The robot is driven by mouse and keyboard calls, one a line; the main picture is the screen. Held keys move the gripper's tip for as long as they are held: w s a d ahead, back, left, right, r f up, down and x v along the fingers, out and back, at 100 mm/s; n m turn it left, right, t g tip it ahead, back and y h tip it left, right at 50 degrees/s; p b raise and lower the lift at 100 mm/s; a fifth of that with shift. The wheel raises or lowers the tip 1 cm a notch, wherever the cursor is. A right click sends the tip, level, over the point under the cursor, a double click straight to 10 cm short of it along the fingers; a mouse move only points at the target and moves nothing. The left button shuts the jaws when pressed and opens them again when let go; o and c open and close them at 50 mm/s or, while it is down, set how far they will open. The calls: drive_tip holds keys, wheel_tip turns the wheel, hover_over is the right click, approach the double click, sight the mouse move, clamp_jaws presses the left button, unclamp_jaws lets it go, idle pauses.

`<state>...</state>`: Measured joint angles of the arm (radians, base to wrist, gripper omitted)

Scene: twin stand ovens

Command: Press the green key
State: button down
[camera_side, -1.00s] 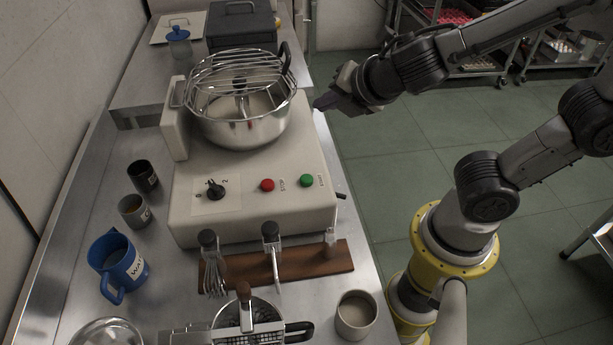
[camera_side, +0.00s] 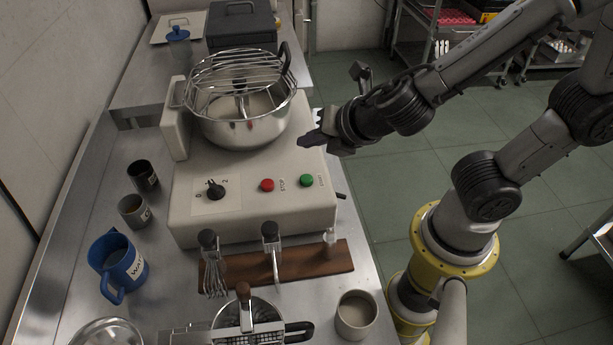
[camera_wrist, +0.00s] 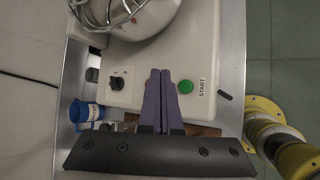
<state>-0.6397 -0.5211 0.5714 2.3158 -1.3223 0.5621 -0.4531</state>
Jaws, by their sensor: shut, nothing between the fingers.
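The green key (camera_side: 306,180) is a round button on the sloped front of the cream mixer base (camera_side: 250,208). It also shows in the wrist view (camera_wrist: 185,86), beside the word START. My gripper (camera_side: 303,143) is shut and empty. In the side view it is above the right part of the mixer base, behind and above the green key, apart from it. In the wrist view the shut fingers (camera_wrist: 160,72) lie just left of the green key.
A steel bowl with a wire guard (camera_side: 240,125) sits on the mixer behind the keys. A black dial (camera_side: 215,190) is left of the red key. A wooden rack (camera_side: 315,262) with utensils and a cup (camera_side: 355,314) stand in front. Open floor lies to the right.

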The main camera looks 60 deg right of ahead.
sight(310, 183)
drive_tip(key=shift+f, duration=3.45)
drive_tip(key=shift+f, duration=0.15)
drive_tip(key=shift+f, duration=0.25)
drive_tip(key=shift+f, duration=0.45)
drive_tip(key=shift+r, duration=0.85)
drive_tip(key=shift+r, duration=2.5)
